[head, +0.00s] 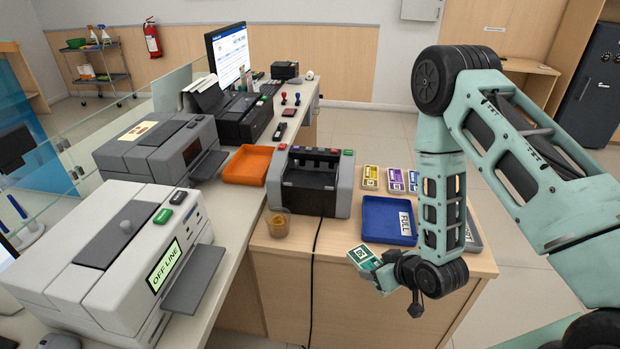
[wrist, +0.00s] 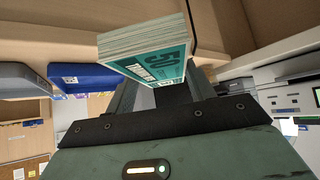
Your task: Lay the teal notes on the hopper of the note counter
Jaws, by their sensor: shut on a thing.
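The teal notes (head: 366,260) are a thick bundle with a printed teal face. My gripper (head: 386,272) is shut on them and holds them in front of the wooden counter's near edge. The bundle also shows tilted between my fingers in the wrist view (wrist: 150,52). The note counter (head: 312,183) is a grey machine with a dark middle, standing farther back on the wooden counter. Its hopper (head: 314,158) appears to be the dark upper part between the grey sides. My gripper is to the right of the machine and nearer the camera.
A blue tray (head: 388,222) marked FULL lies right of the note counter, with several coloured note bundles (head: 395,180) behind it. A black cable (head: 314,262) hangs over the front edge.

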